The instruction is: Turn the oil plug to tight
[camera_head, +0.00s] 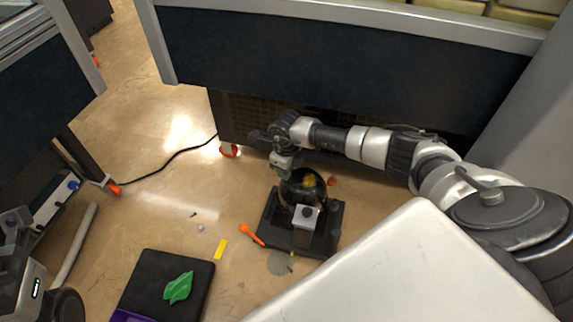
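My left gripper is not clearly in view.
An orange tool (252,235) lies by the tray's left edge. A yellow strip (220,249) lies on the floor. A black mat (170,285) holds a green leaf-shaped piece (179,288). A dark bench panel (340,75) stands behind my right arm. A black cable (165,162) crosses open floor.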

